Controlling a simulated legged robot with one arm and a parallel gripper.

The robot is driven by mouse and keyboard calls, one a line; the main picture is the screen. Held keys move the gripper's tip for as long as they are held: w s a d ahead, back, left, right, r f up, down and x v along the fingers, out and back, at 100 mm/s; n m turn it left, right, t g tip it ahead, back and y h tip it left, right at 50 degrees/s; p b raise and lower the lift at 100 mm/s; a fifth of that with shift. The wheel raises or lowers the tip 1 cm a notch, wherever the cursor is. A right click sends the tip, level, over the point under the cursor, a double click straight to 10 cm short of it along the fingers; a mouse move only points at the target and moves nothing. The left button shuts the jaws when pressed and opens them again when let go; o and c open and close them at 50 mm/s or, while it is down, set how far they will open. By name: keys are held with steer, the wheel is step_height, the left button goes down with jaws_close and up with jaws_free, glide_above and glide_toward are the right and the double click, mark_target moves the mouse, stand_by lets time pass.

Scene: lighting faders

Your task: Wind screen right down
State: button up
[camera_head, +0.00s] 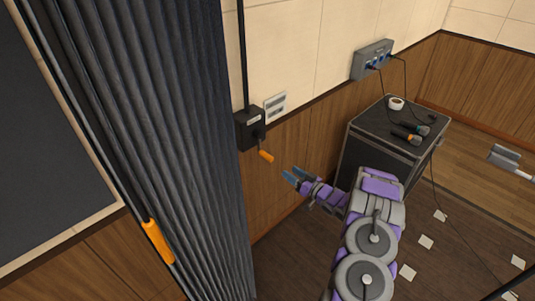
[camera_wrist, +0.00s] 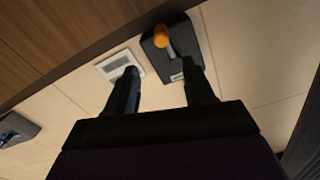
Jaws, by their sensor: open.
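A black winch box (camera_head: 250,128) is fixed to the wall beside the dark curtain, with a black pole rising above it. Its crank has an orange handle (camera_head: 266,156) that hangs low and to the right. In the wrist view the orange handle (camera_wrist: 161,36) stands out from the box (camera_wrist: 172,62), beyond my fingers and between their lines. My gripper (camera_head: 291,176) is open and empty, to the right of and a little below the handle, apart from it. The gripper shows in the wrist view too (camera_wrist: 164,82).
A grey pleated curtain (camera_head: 160,120) hangs at left, with an orange grip (camera_head: 157,241) on a black rod before it. A white wall plate (camera_head: 275,106) is beside the box. A black case (camera_head: 375,150) with microphones and tape stands at right, below a socket box (camera_head: 373,60).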

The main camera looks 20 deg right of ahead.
glide_toward(263, 154)
steer(key=w, duration=0.2)
steer(key=w+b, duration=0.1)
steer(key=w, duration=0.1)
steer(key=w+f, duration=0.1)
steer(key=w, duration=0.1)
steer(key=shift+w+a, duration=0.2)
steer(key=shift+w, duration=0.1)
steer(key=w+a, duration=0.3)
steer(key=shift+r+b, duration=0.1)
steer(key=shift+b, duration=0.3)
steer(key=shift+d, duration=0.85)
steer(key=shift+c, duration=0.7)
steer(key=shift+a, duration=0.65)
steer(key=c, duration=0.6)
steer(key=shift+d, duration=0.1)
jaws_close()
steer(key=shift+d, duration=0.15)
